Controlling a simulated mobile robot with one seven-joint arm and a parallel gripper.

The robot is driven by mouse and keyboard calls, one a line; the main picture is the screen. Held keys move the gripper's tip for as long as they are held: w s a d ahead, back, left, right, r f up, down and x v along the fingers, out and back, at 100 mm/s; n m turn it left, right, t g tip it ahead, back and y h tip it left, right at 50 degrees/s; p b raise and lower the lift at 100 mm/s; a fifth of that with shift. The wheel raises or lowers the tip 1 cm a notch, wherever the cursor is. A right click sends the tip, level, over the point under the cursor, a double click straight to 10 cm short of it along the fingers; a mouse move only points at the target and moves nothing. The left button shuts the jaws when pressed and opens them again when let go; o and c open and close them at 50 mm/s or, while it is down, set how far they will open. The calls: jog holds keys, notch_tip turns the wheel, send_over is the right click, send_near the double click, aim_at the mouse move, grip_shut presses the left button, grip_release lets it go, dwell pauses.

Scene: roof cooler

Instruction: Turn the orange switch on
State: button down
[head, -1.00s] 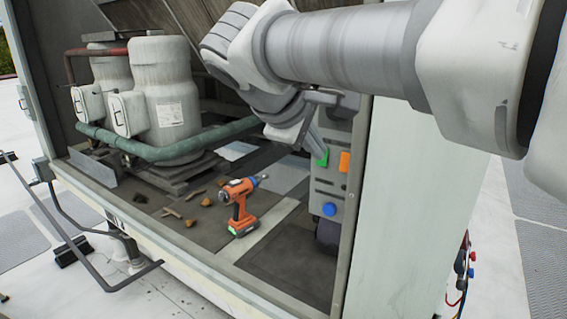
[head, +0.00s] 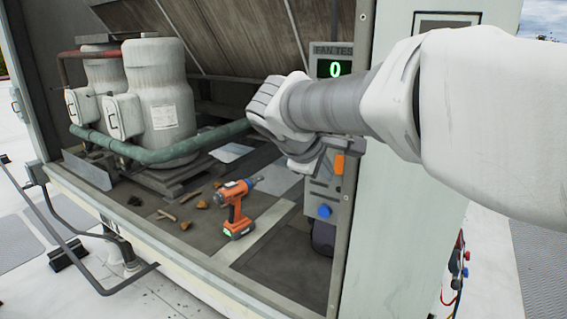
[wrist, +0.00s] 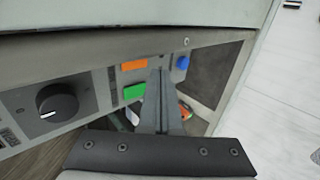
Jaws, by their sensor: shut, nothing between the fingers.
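The orange switch (head: 339,164) is a small orange rectangle on the grey control panel inside the cabinet's right side. In the wrist view the orange switch (wrist: 134,65) lies left of my fingertips, beside the blue knob (wrist: 183,62) and above a green switch (wrist: 134,92). My gripper (wrist: 160,72) is shut and empty, its tips close to the panel between the orange switch and the blue knob. I cannot tell whether the tips touch the panel. A display (head: 335,69) at the panel's top reads 0.
A black dial (wrist: 57,104) sits on the panel's left in the wrist view. An orange drill (head: 236,207) stands on the cabinet floor among small debris. White tanks (head: 158,95) and a green pipe (head: 190,146) fill the left. The cabinet's right post is close to the panel.

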aim_at(340, 166)
jog(key=w+d, duration=0.1)
jog(key=w+d+p, duration=0.1)
jog(key=w, duration=0.1)
jog(key=shift+f, duration=0.2)
jog(key=shift+w+d+f, duration=0.1)
jog(key=shift+w+d, duration=0.1)
jog(key=shift+d, duration=0.05)
jog(key=shift+d+f, duration=0.1)
jog(key=shift+f, duration=0.05)
jog(key=shift+w, duration=0.1)
jog(key=shift+r+p, duration=0.45)
jog(key=shift+r, duration=0.5)
